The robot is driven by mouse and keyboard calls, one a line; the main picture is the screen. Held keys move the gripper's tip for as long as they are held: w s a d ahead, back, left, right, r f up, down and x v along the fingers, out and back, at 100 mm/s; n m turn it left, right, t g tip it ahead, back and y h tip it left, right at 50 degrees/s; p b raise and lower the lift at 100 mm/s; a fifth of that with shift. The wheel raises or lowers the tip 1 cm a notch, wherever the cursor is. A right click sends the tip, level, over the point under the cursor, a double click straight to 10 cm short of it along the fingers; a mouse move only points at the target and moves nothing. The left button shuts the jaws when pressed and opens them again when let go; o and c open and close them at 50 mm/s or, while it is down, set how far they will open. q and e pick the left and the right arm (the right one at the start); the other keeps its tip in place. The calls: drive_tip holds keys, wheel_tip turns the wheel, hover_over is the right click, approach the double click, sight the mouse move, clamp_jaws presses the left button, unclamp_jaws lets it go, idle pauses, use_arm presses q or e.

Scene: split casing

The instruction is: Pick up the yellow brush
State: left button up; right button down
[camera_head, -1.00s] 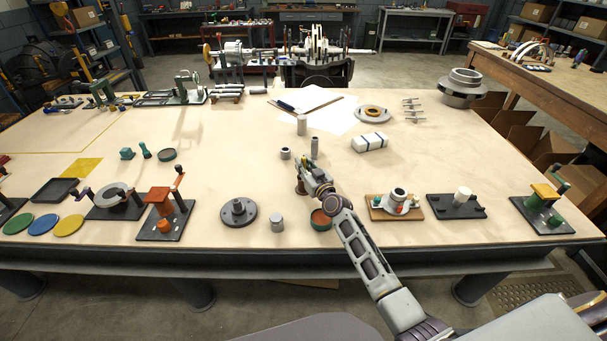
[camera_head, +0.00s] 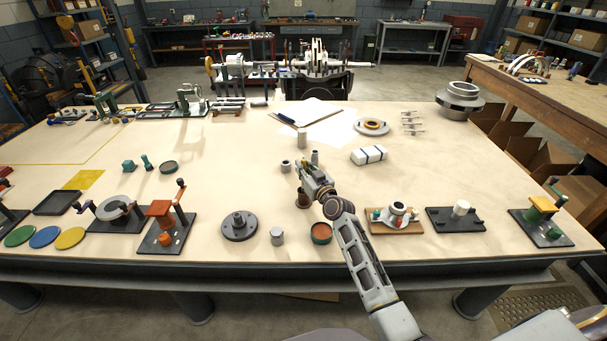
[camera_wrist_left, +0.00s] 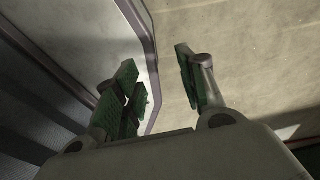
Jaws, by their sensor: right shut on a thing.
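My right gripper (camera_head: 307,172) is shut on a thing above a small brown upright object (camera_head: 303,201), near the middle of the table. The gripper and its wrist cover most of the held thing, so I cannot make out its shape or colour. I cannot pick out the yellow brush clearly in either view. In the left wrist view my left gripper (camera_wrist_left: 155,80) is open, with its green-padded fingers apart and nothing between them. It is not in the head view.
A grey cylinder (camera_head: 315,157) and a short grey ring (camera_head: 286,166) stand close behind the right gripper. A round orange-brown dish (camera_head: 321,233) and a grey jar (camera_head: 277,236) stand in front. A white block (camera_head: 369,155) lies to the right.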

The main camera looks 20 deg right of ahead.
sight(303, 160)
wheel_tip(303, 160, up, 4)
drive_tip(key=shift+f, duration=0.1)
use_arm(q)
drive_tip(key=shift+d+r, duration=0.2)
drive_tip(key=shift+d, duration=0.35)
drive_tip(key=shift+d+r, duration=0.2)
drive_tip(key=shift+d, duration=0.35)
use_arm(e)
drive_tip(key=shift+r, duration=0.55)
use_arm(q)
drive_tip(key=shift+a, duration=0.15)
